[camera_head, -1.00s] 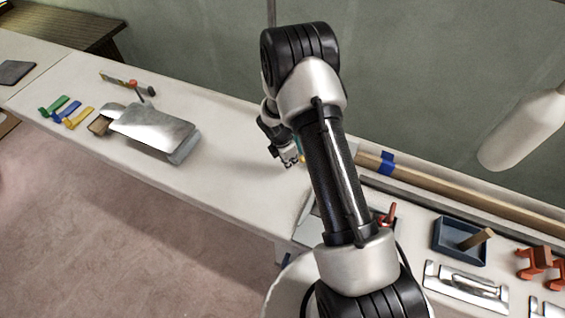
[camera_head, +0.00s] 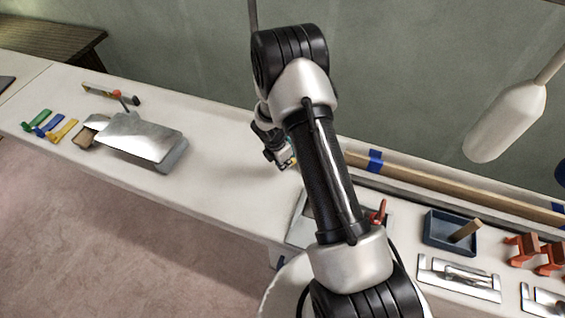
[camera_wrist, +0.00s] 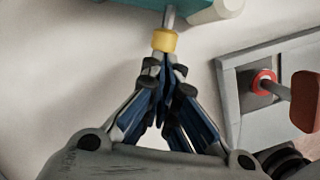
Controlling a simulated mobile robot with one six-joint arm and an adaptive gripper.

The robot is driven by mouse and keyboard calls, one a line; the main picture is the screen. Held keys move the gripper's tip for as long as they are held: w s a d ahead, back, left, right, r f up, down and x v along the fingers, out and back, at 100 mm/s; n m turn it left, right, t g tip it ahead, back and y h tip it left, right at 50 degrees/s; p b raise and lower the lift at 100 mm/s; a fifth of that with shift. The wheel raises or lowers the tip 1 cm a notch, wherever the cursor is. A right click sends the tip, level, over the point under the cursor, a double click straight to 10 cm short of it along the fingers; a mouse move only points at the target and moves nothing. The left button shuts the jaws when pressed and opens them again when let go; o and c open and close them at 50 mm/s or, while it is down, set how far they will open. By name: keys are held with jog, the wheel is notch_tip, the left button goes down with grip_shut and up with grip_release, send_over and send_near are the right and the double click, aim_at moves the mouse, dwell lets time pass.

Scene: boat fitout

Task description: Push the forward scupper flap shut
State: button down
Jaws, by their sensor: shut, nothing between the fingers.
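I cannot tell for sure which thing is the forward scupper flap. My gripper (camera_wrist: 164,66) is shut and empty in the wrist view. Its tips overlap the lower edge of a yellow collar on a metal rod (camera_wrist: 168,18), which runs to a teal body at the top edge. Whether they touch, I cannot tell. In the head view my gripper (camera_head: 286,163) is low over the white bench, partly hidden by my arm. A grey panel (camera_wrist: 232,97) with a red ring and red handle (camera_wrist: 307,100) lies right of it. The handle shows in the head view (camera_head: 378,212).
Left on the bench (camera_head: 225,190) are a silver plate on a grey block (camera_head: 140,137), a level (camera_head: 110,93) and coloured clips (camera_head: 48,123). Right are a blue tray (camera_head: 436,230), silver plates (camera_head: 445,285) and red brackets (camera_head: 522,250). A wooden strip (camera_head: 410,176) runs along the back.

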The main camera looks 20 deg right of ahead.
jog(key=shift+d, duration=0.15)
jog(key=shift+s+d+r+n+t+p, duration=0.1)
jog(key=shift+s+d+n+t+p, duration=0.15)
jog(key=shift+d+n+p, duration=0.45)
jog(key=shift+s+d+n+t+p, duration=0.15)
jog(key=shift+s+d+n+p, duration=0.15)
jog(key=shift+d+n, duration=0.8)
jog(key=shift+d, duration=0.35)
jog(key=shift+d+p, duration=0.6)
jog(key=shift+d, duration=0.1)
jog(key=shift+a, duration=0.1)
